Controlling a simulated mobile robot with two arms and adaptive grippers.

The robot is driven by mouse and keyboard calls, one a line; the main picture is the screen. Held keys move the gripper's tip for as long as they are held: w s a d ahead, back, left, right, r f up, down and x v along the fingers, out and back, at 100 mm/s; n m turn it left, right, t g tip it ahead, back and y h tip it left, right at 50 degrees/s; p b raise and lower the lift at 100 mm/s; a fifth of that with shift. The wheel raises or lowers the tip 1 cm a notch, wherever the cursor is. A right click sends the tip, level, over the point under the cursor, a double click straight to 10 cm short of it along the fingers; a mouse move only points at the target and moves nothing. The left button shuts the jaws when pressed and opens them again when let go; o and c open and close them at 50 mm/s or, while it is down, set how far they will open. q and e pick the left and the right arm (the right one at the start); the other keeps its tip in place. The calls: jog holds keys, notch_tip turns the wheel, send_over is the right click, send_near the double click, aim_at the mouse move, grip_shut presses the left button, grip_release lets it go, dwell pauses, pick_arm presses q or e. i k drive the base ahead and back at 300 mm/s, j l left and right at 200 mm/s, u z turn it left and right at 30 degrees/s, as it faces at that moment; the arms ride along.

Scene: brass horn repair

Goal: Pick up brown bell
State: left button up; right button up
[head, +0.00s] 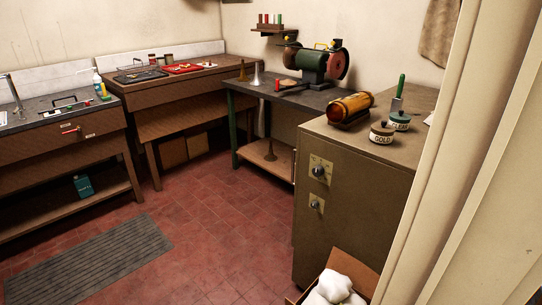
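A brown bell-shaped horn piece (243,73) stands upright, wide end down, at the left end of the dark-topped bench. A pale silver bell (257,77) stands just to its right on the same bench. Another brownish bell (270,153) stands on the bench's lower shelf, wide end down, in shadow. All of them are small in the view. Neither of my grippers shows in the head view.
A bench grinder (314,67) stands on the dark-topped bench (300,92). A brown cabinet (350,185) with jars stands in front at right. A cardboard box (350,272) sits at its foot. The red tile floor (205,215) is open, with a grey mat (90,260) at left.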

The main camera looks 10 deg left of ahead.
aim_at(270, 157)
jog(key=i+j+u, duration=0.3)
jog(key=j, duration=0.15)
jog(key=i+j+u, duration=0.7)
jog(key=i+j, duration=0.15)
jog(key=i, duration=0.25)
jog(key=i+j+u, duration=0.15)
jog(key=i, duration=0.25)
jog(key=i+l+z, duration=0.15)
jog(key=i+z, duration=0.25)
jog(key=i, duration=0.2)
jog(key=i+z, duration=0.4)
jog(key=i, duration=0.2)
jog(key=i+j+z, duration=0.2)
jog(key=i+z, duration=0.2)
jog(key=i, duration=0.15)
